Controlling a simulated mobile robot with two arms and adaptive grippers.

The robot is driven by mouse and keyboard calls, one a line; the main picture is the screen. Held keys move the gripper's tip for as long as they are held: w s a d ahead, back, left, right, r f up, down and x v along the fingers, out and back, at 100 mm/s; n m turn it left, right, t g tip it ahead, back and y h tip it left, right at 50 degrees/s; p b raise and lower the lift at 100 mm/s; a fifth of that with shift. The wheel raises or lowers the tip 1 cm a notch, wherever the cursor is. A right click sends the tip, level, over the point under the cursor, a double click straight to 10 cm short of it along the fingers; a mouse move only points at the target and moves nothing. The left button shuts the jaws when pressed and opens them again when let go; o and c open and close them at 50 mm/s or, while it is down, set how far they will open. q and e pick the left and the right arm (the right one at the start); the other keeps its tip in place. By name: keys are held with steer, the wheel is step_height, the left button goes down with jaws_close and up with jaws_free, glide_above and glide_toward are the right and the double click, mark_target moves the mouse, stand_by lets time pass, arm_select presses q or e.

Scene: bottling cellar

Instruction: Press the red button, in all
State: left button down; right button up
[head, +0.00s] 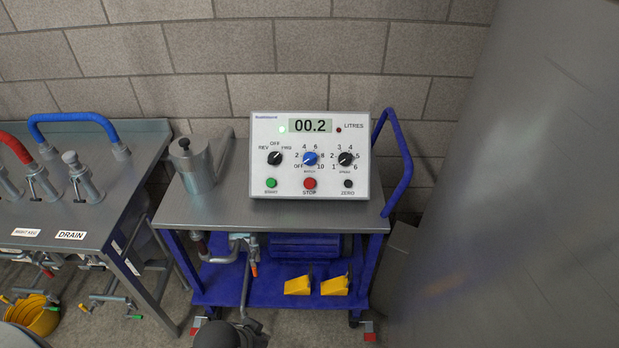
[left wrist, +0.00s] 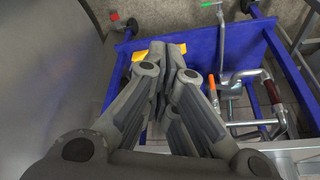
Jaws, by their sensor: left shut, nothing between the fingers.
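The red button (head: 310,183), labelled STOP, is on the lower middle of the front of a white control box (head: 258,160). The box stands on a steel-topped cart and its display (head: 310,126) reads 00.2. A dark grey part of my left arm shows at the bottom of the head view, well below the button. The red button is not seen in the left wrist view. My right gripper is not in view.
A green START button (head: 271,183) and a black ZERO button (head: 348,183) flank the red one. Three knobs sit above. A steel canister (head: 197,168) stands left on the cart top (head: 290,215). A blue handle (head: 401,165) rises at right, near a large grey surface (head: 500,200).

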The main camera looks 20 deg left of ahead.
mark_target(310, 183)
arm_select(q)
steer(key=w+r+t+h, duration=0.1)
steer(key=w+r+t, duration=0.3)
steer(key=w, duration=0.7)
steer(key=w+r+t+h, duration=0.2)
steer(key=w+r+t, duration=0.2)
steer(key=w+r, duration=0.4)
steer(key=w+r+t+h, duration=0.1)
steer(key=w+r+t, duration=0.3)
steer(key=w, duration=1.1)
steer(key=shift+w+r+n+p, duration=0.25)
steer(key=shift+r+n+p, duration=0.2)
steer(key=shift+r, duration=0.45)
steer(key=shift+d, duration=0.1)
steer(key=w+a+f+b, duration=0.1)
steer(key=w+f+b, duration=0.5)
steer(key=b, duration=0.4)
steer(key=shift+w+a+b, duration=0.15)
steer(key=shift+a+b, duration=0.15)
steer(key=shift+a, duration=0.1)
